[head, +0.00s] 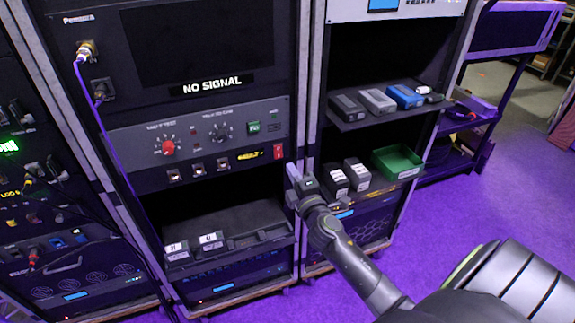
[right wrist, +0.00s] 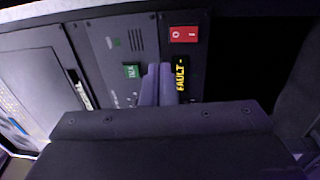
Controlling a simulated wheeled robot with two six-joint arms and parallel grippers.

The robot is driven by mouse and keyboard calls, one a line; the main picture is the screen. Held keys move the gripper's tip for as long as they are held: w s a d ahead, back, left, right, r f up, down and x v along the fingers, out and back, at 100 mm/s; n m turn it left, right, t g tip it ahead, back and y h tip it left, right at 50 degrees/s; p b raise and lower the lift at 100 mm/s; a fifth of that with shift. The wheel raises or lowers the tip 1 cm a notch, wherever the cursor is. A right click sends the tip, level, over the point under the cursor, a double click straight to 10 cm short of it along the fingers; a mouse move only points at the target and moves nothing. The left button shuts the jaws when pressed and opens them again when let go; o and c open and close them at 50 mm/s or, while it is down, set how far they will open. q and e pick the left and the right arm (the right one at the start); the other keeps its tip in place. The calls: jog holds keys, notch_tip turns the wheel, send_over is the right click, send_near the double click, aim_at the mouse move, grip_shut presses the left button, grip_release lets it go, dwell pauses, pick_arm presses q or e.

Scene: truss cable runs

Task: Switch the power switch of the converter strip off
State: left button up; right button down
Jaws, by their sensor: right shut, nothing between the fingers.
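The converter strip (head: 212,167) is a dark panel low in the middle rack. Its red power switch (head: 278,151) is at the right end, beside a yellow-lit FAULT display (head: 250,155). In the right wrist view the red switch (right wrist: 183,34) carries white O and I marks, and the FAULT display (right wrist: 181,73) is below it. I cannot tell which side is pressed in. My right gripper (head: 293,172) is shut and empty, just below and right of the switch in the head view. Its fingertips (right wrist: 158,68) show left of the FAULT display, apart from the switch. My left gripper is out of view.
A grey knob panel (head: 197,137) sits directly above the strip, under a NO SIGNAL screen (head: 201,45). The right rack holds small boxes and a green bin (head: 397,162). Purple cables (head: 95,115) hang at the middle rack's left side. Purple floor (head: 500,210) is open at right.

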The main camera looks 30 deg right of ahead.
jog(key=shift+r+v, duration=0.2)
jog(key=shift+v, duration=0.7)
jog(key=shift+r+v, duration=0.2)
jog(key=shift+v, duration=0.7)
jog(key=s+d+f+m+g+y, duration=0.1)
jog(key=s+f+m+g, duration=0.4)
jog(key=f, duration=1.1)
jog(key=s+f+m+g, duration=0.2)
jog(key=s+f+g, duration=0.3)
jog(key=f, duration=1.1)
jog(key=s+a+f+m+g, duration=0.2)
jog(key=s+f, duration=0.5)
jog(key=s, duration=0.4)
jog(key=s+a+f+m+g+y, duration=0.1)
jog(key=s+a+f+m+g, duration=0.1)
jog(key=s+f, duration=0.5)
jog(key=s+a+f+m+g+y, duration=0.1)
jog(key=s+f+m, duration=0.4)
jog(key=s, duration=1.1)
jog(key=shift+s+a+f+g, duration=0.4)
jog(key=shift+a+f+g, duration=0.55)
jog(key=shift+g, duration=0.25)
jog(key=shift+d, duration=0.1)
